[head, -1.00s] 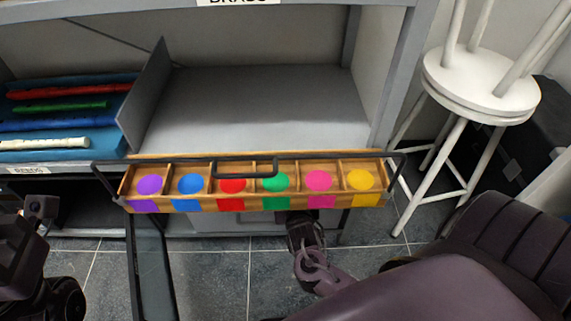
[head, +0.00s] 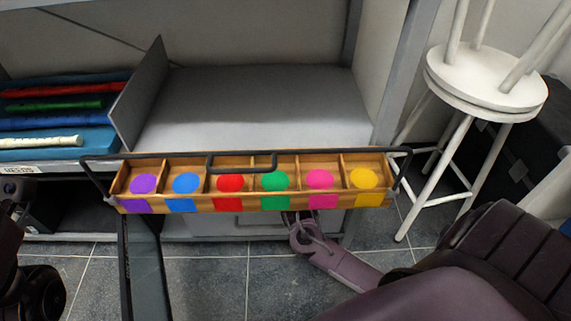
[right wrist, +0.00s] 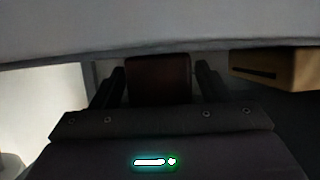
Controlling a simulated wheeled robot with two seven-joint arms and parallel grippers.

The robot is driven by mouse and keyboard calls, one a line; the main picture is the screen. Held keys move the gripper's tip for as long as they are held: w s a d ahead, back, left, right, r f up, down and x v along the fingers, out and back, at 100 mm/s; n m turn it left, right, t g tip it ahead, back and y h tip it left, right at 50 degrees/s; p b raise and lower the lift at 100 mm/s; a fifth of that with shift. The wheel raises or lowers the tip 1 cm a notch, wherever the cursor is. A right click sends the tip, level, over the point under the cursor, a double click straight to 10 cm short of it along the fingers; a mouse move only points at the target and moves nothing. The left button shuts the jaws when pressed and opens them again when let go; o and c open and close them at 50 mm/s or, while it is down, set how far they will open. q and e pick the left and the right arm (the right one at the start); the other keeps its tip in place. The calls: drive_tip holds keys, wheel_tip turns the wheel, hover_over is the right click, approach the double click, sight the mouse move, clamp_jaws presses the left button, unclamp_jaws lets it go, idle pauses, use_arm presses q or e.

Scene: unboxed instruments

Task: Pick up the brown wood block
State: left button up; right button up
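The brown wood block (right wrist: 158,78) shows dark reddish-brown in the right wrist view, under a shelf-like overhang. My right gripper (right wrist: 160,84) has its two fingers apart, one on each side of the block. The narrow gaps are dark, and I see no clear contact. In the head view the block and my right fingertips are hidden behind and below the coloured tray; only my arm shows below it. My left arm shows as dark parts at the lower left edge of the head view, with its fingertips out of sight.
A wooden tray (head: 236,205) with several coloured dots and a black handle spans the middle. A grey shelf (head: 250,105) behind it is bare. Recorders (head: 65,105) lie on the left shelf. White stools (head: 485,85) stand right. A light wooden box (right wrist: 280,68) sits right of the block.

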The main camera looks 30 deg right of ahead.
drive_tip(key=c, duration=1)
drive_tip(key=shift+r+p, duration=0.25)
drive_tip(key=shift+p, duration=0.1)
drive_tip(key=shift+r, duration=0.1)
